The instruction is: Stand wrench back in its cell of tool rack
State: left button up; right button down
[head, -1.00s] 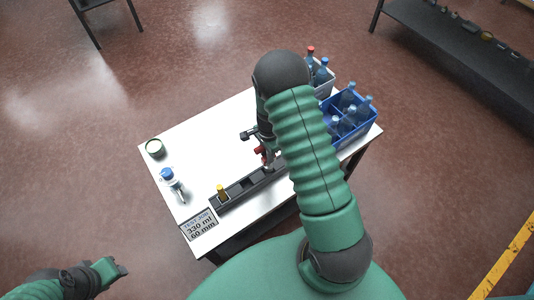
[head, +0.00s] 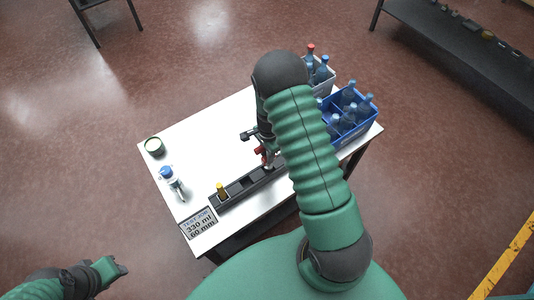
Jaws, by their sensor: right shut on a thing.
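The black tool rack (head: 233,197) lies along the front edge of the white table, with a row of cells in its top. A yellow-topped tool (head: 220,189) stands in its left end. My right gripper (head: 263,150) is over the right part of the rack, shut on the wrench (head: 267,162), which shows red and silver parts. The wrench is roughly upright at the rack; I cannot tell whether its lower end is inside a cell. My arm hides the rack's right end. My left gripper (head: 117,268) is low at the left, away from the table; its jaw opening is unclear.
A blue crate (head: 337,131) and a pale crate (head: 327,85) hold bottles behind my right arm. The table's middle left is clear.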

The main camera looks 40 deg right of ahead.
jog(key=shift+f+b, duration=1.35)
jog(key=shift+f, duration=0.65)
jog(key=c, duration=1.1)
grip_release()
jog(key=shift+o, duration=0.2)
jog(key=r, duration=0.8)
jog(key=r+p, duration=0.1)
jog(key=r, duration=0.7)
jog(key=shift+d+r, duration=0.2)
jog(key=shift+r, duration=0.2)
